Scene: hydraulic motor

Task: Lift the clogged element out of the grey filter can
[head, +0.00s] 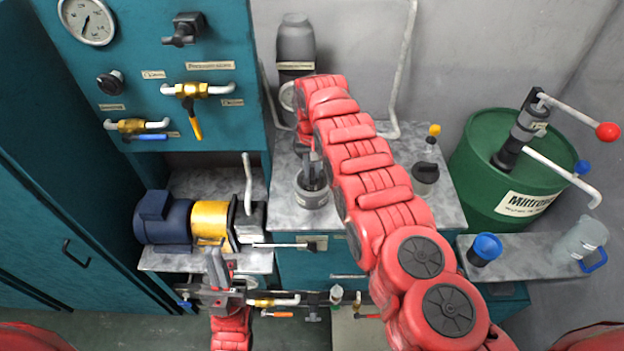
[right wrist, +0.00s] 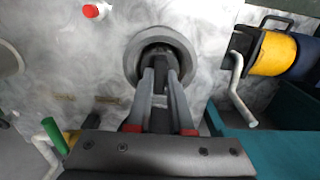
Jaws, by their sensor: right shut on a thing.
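The grey filter can (head: 312,199) stands upright on the speckled grey worktop. In the right wrist view its round grey rim (right wrist: 133,62) surrounds a dark opening. My right gripper (head: 312,178) reaches down into the can's mouth. Its fingers (right wrist: 163,68) are shut on the clogged element, which shows only as a dark shape inside the can; the rim and fingers hide most of it. My left gripper (head: 219,268) is low at the front, by the pipes below the pump bench and away from the can. Whether its fingers are apart is unclear.
A blue motor with a yellow coupling (head: 210,222) stands left of the can. A dark grey cylinder (head: 295,45) stands behind. A small pot with a yellow-knobbed top (head: 425,178) and a green drum (head: 500,190) are right. A blue-topped cup (head: 486,249) sits on the side shelf.

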